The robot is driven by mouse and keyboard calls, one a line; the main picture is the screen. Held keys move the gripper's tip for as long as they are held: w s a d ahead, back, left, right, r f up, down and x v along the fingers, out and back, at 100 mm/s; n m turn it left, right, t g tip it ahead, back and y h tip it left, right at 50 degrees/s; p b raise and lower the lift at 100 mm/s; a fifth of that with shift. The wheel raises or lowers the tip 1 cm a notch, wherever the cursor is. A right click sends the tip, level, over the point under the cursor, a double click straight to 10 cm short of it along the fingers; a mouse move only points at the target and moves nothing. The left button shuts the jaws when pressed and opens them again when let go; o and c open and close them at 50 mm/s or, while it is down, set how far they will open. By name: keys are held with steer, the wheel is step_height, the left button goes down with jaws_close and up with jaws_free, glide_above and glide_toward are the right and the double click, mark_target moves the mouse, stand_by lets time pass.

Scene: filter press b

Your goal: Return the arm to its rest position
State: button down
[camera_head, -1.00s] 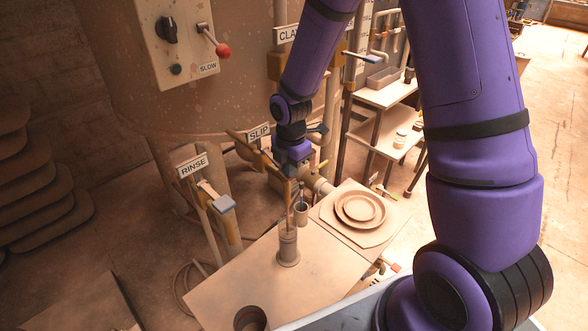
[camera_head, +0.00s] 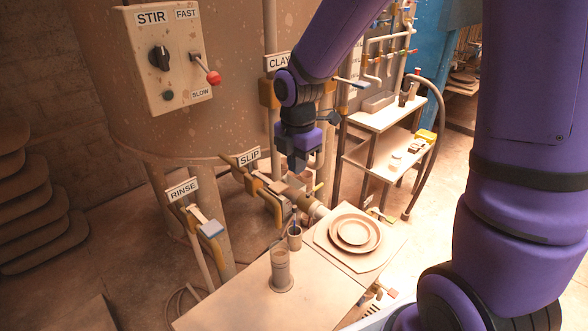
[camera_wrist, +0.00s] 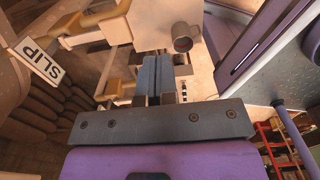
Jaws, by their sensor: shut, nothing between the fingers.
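My purple arm comes in from the right in the head view and bends down at the wrist. My gripper (camera_head: 298,168) hangs pointing down in front of the SLIP valve (camera_head: 262,190), above the bench. In the wrist view my gripper (camera_wrist: 155,80) shows its two dark fingers side by side, shut with nothing between them. I cannot tell whether the fingers touch anything.
The bench (camera_head: 235,300) holds a cylinder (camera_head: 281,274), a small cup (camera_head: 294,238) and stacked plates (camera_head: 354,231). The RINSE valve (camera_head: 208,225) stands left. A large tank (camera_head: 110,80) with a control panel (camera_head: 170,60) rises behind. A shelf rack (camera_head: 385,118) stands right.

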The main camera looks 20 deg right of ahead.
stand_by(0.5)
steer(key=s+d+r+m+t, duration=0.2)
steer(key=s+d+r+m, duration=0.1)
steer(key=s+r+m, duration=0.6)
steer(key=s+d+r+m+t, duration=0.3)
steer(key=s+d+r+m, duration=0.1)
steer(key=s+r+m, duration=0.6)
steer(key=shift+s+d+m, duration=0.15)
steer(key=shift+s+m, duration=0.65)
steer(key=shift+m, duration=1)
